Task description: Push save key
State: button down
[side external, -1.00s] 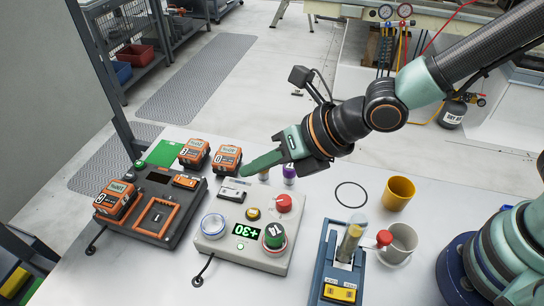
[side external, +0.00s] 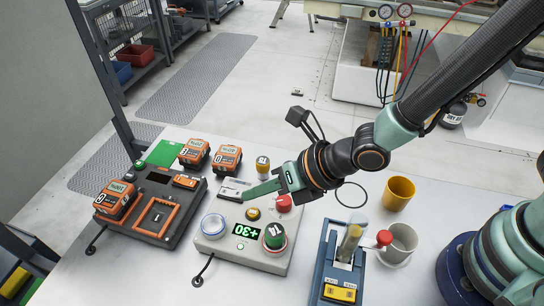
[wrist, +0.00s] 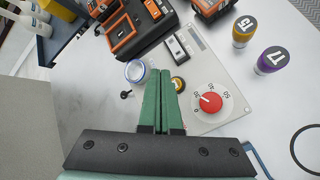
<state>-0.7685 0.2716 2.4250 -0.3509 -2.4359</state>
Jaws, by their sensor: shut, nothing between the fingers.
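The grey control box (side external: 215,246) stands on the white table, with a lit green display reading +30 (side external: 246,231). A small yellow button (side external: 253,213) sits above the display; I cannot read a save label on it. In the wrist view the yellow button (wrist: 178,84) shows just right of my fingertips, partly covered by them. My gripper (side external: 246,195) has its green fingers shut and empty, angled down over the box's upper part. In the wrist view the gripper tips (wrist: 159,72) lie between the yellow button and the clear blue-rimmed round part (wrist: 136,71). Contact cannot be told.
Left is a dark console (side external: 150,217) with orange blocks. Right are a blue fixture (side external: 327,262), a yellow cup (side external: 398,191) and a grey mug (side external: 402,240).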

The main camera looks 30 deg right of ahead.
aim_at(259, 218)
jog(key=shift+f, duration=1.35)
dwell(1.1)
jog(key=shift+a+f, duration=0.1)
jog(key=shift+f, duration=0.3)
jog(key=shift+f, duration=0.45)
dwell(0.5)
dwell(0.4)
jog(key=shift+r, duration=0.85)
notch_tip(259, 218, up, 5)
dwell(0.4)
